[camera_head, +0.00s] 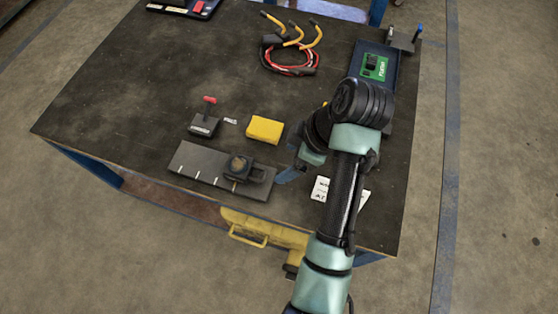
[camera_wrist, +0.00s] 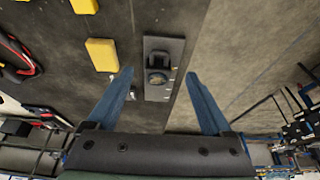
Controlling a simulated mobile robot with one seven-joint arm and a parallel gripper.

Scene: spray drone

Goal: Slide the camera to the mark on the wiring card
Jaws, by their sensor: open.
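The camera (camera_head: 238,168) is a small dark block with a round brownish top. It sits toward the right end of a grey slide plate (camera_head: 190,158) with several pale tick marks along its front edge; the tick by the camera looks yellowish. A white card with print (camera_head: 320,190), likely the wiring card, lies right of the plate, partly hidden by my arm; its writing is unreadable. My gripper (camera_wrist: 159,73) is open and empty. In the wrist view its blue fingers appear on either side of the camera (camera_wrist: 158,77) and plate (camera_wrist: 155,95), apart from both.
A yellow block (camera_head: 265,129) and a red-handled lever on a dark base (camera_head: 204,124) stand behind the plate. Red and yellow cables (camera_head: 290,60) lie farther back. The table's left side is clear.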

